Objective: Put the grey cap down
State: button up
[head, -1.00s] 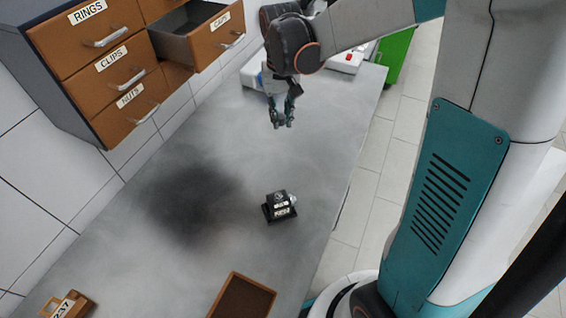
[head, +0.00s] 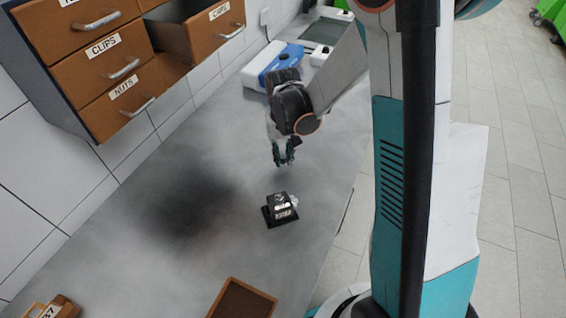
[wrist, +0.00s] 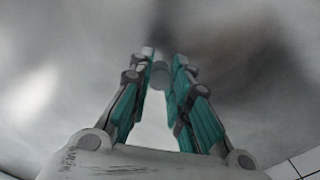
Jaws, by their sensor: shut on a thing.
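My gripper (head: 283,155) hangs over the grey bench in the head view, just behind a small black device. In the wrist view its two teal-padded fingers (wrist: 160,62) are closed on the grey cap (wrist: 159,75), a small round grey piece that shows between the fingertips. In the head view the cap is too small and hidden by the fingers to make out. The grey worktop (head: 150,245) lies below the fingers; I cannot tell how high the cap is above it.
The black device (head: 281,209) with white labels stands close in front of my gripper. A brown tray (head: 243,300) lies at the front. Drawers (head: 110,60) hang at the upper left, one open (head: 190,30). A blue and white machine (head: 275,62) stands behind.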

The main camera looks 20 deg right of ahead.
aim_at(283, 156)
jog(key=shift+f+b, duration=0.35)
jog(key=shift+f, duration=1.25)
jog(key=shift+f, duration=0.2)
jog(key=o, duration=0.7)
jog(key=shift+r, duration=0.15)
